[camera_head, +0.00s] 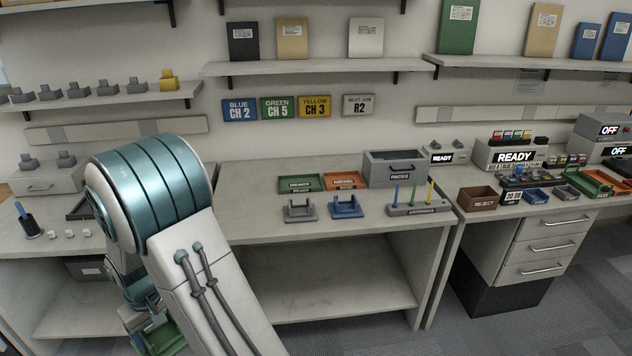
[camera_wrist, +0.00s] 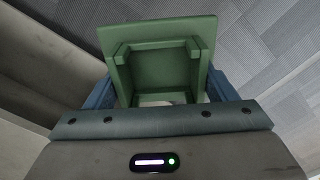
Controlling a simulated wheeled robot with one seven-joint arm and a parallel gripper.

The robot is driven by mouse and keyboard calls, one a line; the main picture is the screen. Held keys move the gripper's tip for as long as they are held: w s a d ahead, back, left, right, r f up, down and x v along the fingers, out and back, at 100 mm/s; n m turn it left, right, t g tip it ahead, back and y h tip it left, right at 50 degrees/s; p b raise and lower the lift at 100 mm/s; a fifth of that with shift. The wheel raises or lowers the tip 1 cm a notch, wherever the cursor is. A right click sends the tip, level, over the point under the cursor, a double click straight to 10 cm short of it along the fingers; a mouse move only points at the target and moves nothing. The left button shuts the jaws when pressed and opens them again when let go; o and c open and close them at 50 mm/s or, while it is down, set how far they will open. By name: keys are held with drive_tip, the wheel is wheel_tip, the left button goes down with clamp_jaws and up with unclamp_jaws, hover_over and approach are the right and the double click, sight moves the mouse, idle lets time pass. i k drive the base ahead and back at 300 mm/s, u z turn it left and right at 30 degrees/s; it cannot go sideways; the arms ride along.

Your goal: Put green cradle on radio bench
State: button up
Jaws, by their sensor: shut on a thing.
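The green cradle (camera_wrist: 160,70) is in my gripper (camera_wrist: 158,97) in the wrist view, between the two blue fingers, with grey carpet beyond it. In the head view a green part of the cradle (camera_head: 165,338) shows low at the left, mostly hidden by my arm. My gripper there is below the bench-top level, in front of the benches. The radio bench (camera_head: 290,232) is likely the middle bench; it carries a grey cradle (camera_head: 299,209) and a blue cradle (camera_head: 346,207) side by side near its front.
Behind the cradles are a green READY tray (camera_head: 300,184), an orange tray (camera_head: 345,180) and a grey PACKS box (camera_head: 395,168). An antenna stand (camera_head: 418,208) stands right of the blue cradle. Bare bench top shows left of the grey cradle. Shelves hang above.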

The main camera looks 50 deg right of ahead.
sight(247, 205)
drive_tip(key=z, duration=0.45)
drive_tip(key=i, duration=1.05)
drive_tip(key=z, duration=0.65)
drive_tip(key=i, duration=0.75)
drive_tip(key=z, duration=0.3)
